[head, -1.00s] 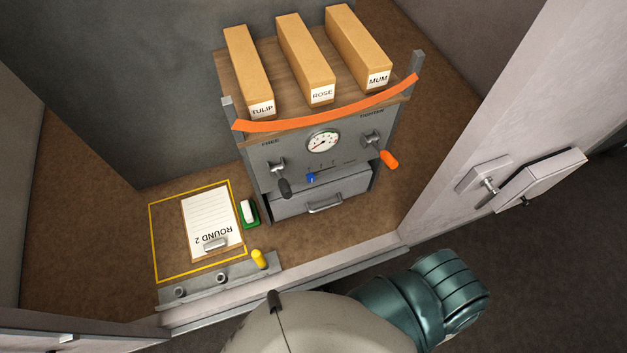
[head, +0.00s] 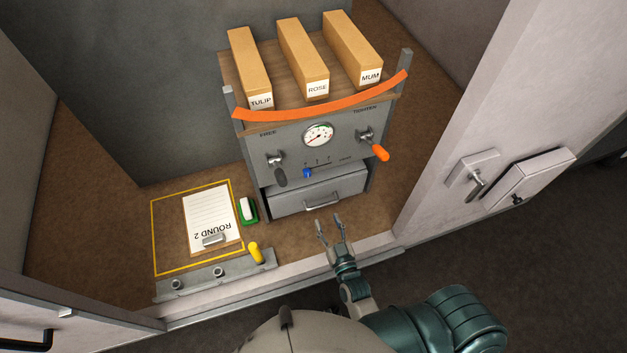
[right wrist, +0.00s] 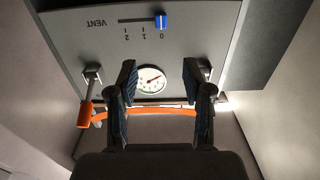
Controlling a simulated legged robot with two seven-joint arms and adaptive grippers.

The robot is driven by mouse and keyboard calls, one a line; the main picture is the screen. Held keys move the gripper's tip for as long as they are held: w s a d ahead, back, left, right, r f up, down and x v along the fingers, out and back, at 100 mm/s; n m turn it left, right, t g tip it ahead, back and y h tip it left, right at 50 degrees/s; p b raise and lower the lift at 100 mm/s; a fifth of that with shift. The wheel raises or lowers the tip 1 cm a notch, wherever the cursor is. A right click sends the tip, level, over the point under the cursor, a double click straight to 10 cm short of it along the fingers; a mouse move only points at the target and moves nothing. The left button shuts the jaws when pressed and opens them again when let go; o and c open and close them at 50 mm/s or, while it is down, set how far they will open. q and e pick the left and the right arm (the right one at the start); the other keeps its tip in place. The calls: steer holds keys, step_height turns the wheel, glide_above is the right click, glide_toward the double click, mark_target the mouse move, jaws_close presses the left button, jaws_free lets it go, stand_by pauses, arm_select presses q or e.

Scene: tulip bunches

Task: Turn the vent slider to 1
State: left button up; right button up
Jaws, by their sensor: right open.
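The vent slider has a blue knob (head: 307,173) at the left end of a dark slot on the front of the grey cabinet (head: 345,148). In the right wrist view, which shows the panel upside down, the blue knob (right wrist: 161,21) sits at the 0 mark, with the VENT label at the slot's other end. My right gripper (head: 329,222) is open and empty, in front of and below the drawer, apart from the knob. Its two fingers also frame the right wrist view (right wrist: 160,80). My left gripper is not in view.
A dial gauge (head: 318,134) sits above the slider, between a dark-handled lever (head: 280,176) and an orange-handled lever (head: 379,152). A drawer (head: 318,193) is below. An orange strip (head: 325,108) crosses the top front. A clipboard (head: 209,218) lies at left.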

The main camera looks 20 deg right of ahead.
mark_target(308, 175)
steer(key=w, duration=1.1)
steer(key=w+p, duration=0.1)
steer(key=w, duration=0.5)
steer(key=shift+w+a, duration=0.3)
steer(key=shift+a, duration=0.1)
jaws_close()
